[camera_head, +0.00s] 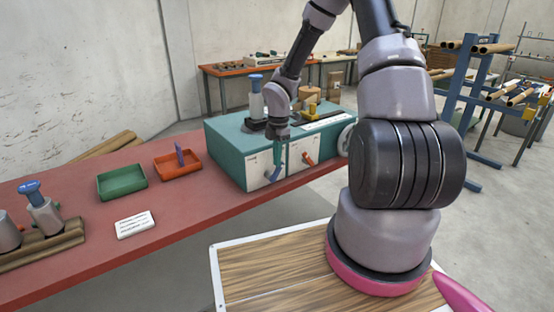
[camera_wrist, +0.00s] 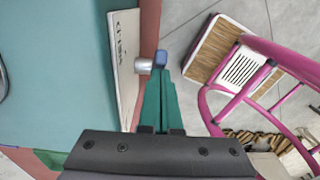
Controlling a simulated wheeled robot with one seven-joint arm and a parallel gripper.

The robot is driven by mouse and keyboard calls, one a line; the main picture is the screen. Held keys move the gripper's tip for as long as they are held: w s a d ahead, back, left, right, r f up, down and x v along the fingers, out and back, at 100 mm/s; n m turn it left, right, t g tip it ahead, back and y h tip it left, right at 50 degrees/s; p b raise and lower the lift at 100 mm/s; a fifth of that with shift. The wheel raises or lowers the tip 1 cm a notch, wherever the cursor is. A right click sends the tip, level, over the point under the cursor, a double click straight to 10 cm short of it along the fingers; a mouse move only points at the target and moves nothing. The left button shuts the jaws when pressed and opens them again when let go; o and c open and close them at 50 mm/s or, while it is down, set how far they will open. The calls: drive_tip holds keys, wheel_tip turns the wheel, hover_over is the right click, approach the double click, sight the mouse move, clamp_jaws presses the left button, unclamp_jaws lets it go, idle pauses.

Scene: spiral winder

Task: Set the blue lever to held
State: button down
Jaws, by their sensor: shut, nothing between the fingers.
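The teal winder box (camera_head: 226,150) stands on the red bench. Its white front panel carries the blue lever (camera_head: 273,175), seen low on the left panel. In the wrist view the blue lever (camera_wrist: 161,58) sticks out from a grey hub (camera_wrist: 143,66) beside the panel. My gripper (camera_head: 277,160) points down in front of the panel with its green fingers together and empty. In the wrist view the tips of my gripper (camera_wrist: 162,74) are right at the blue lever. I cannot tell whether they touch it. The lever's setting is not readable.
A red-orange lever (camera_head: 308,158) is on the panel to the right. A handwheel (camera_head: 345,140) is at the box's right end. Green (camera_head: 122,182) and orange (camera_head: 178,164) trays and a white card (camera_head: 135,224) lie on the bench to the left.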

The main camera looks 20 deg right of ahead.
wheel_tip(320, 180, up, 12)
drive_tip(key=shift+d+f, duration=0.2)
idle(0.4)
